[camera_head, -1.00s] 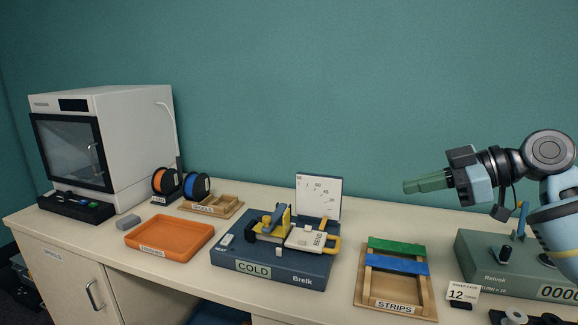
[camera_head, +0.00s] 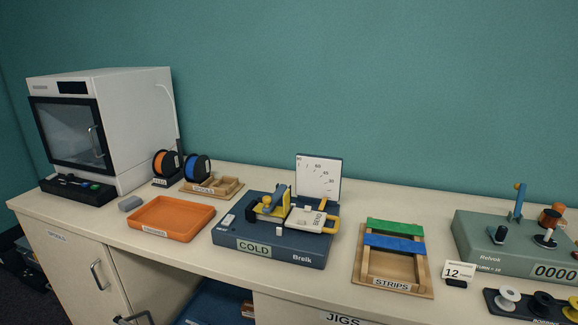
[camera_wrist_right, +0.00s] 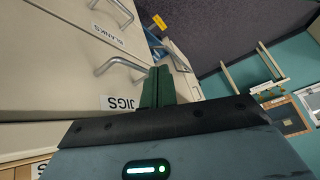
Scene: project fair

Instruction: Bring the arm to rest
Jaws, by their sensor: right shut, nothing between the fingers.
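My right gripper (camera_wrist_right: 157,88) shows in the right wrist view, its green fingers together with nothing between them. Behind it are pale cabinet fronts; I cannot tell the exact gap to them. My right arm is out of the head view. My left arm and gripper are in neither view.
The bench holds a white printer (camera_head: 130,120), an orange tray (camera_head: 171,219), a COLD bending device (camera_head: 272,250), a STRIPS rack (camera_head: 426,275) and a grey-green counter device (camera_head: 500,255). Cabinet handles (camera_wrist_right: 120,66) stick out near the gripper. Dark floor (camera_wrist_right: 225,30) lies beyond.

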